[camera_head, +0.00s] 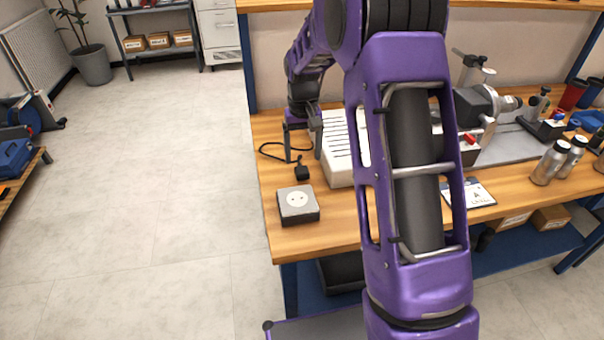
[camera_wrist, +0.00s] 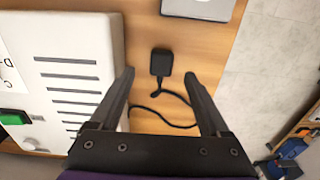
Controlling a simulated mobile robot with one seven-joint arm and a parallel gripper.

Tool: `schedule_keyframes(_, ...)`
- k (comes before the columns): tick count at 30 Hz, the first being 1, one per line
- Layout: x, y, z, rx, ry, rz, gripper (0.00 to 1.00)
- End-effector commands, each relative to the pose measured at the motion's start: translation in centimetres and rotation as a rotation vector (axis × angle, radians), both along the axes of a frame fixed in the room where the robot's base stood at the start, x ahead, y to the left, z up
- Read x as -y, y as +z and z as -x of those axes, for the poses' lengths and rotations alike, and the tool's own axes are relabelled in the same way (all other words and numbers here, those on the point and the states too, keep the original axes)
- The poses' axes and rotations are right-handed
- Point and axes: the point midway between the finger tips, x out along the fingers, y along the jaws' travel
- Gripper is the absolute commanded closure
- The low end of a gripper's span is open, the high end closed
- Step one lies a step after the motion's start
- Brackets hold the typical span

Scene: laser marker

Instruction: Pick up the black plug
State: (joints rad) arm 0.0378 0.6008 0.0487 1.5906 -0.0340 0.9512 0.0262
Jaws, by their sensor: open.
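The black plug (camera_head: 302,173) lies on the wooden table with its black cable (camera_head: 272,153) curving away to the back left. In the wrist view the plug (camera_wrist: 161,62) lies just beyond the fingertips, roughly midway between them, with its cable running back between the fingers. My gripper (camera_wrist: 159,75) is open and empty, its two dark fingers apart on either side. In the head view my gripper (camera_head: 302,140) is above the table behind the plug, beside the white box. I cannot tell its exact height above the plug.
A white slotted box (camera_head: 340,150) stands right of the plug; it also shows in the wrist view (camera_wrist: 70,45). A grey socket box (camera_head: 298,204) sits nearer the table's front left corner. Metal bottles (camera_head: 551,162) stand at the right.

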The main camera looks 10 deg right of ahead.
Motion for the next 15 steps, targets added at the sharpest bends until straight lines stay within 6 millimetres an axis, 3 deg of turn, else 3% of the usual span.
schedule_keyframes(9,-0.2,-4.5,-0.2,-0.001,0.0,0.0,0.2)
schedule_keyframes(15,-0.2,-4.6,-0.2,0.001,0.0,0.0,0.2)
